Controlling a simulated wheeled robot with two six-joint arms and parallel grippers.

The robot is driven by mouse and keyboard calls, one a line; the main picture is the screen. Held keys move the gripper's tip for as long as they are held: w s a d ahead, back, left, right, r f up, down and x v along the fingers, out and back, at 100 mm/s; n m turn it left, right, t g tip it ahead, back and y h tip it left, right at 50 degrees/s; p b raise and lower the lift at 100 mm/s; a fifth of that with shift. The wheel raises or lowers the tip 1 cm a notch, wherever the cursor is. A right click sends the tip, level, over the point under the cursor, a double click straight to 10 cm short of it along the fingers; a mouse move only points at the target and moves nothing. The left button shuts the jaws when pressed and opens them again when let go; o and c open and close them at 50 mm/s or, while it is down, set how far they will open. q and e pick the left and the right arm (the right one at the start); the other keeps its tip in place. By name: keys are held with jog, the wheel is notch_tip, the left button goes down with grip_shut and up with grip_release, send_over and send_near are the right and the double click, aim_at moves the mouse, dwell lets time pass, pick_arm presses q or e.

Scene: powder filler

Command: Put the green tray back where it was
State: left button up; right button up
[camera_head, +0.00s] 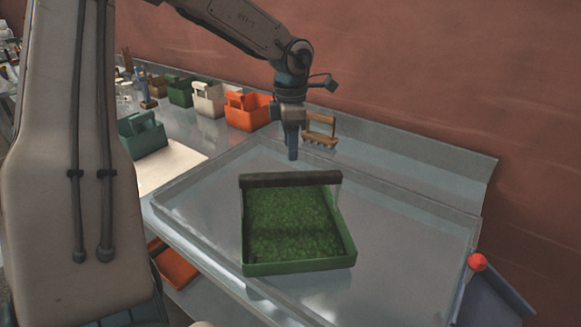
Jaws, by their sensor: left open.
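A green tray (300,264) with a dark bar handle (290,180) holds green granular material (293,222). It sits on a large clear shallow tray or bench top (400,235). My left gripper (292,155) points down just beyond the handle of the green tray in the picture. It is open and holds nothing visible; its fingers overlap edge-on, so the gap does not show. The gripper looks apart from the handle. My right gripper is not in view.
A teal caddy (141,138) stands by a white sheet (172,168) at left. Behind are a dark green caddy (181,95), a white one (208,101), an orange one (247,113) and a wooden rack (320,131). A red knob (477,262) is at right.

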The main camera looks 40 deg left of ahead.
pick_arm(q)
notch_tip(320, 180, up, 3)
jog(key=shift+f, duration=0.2)
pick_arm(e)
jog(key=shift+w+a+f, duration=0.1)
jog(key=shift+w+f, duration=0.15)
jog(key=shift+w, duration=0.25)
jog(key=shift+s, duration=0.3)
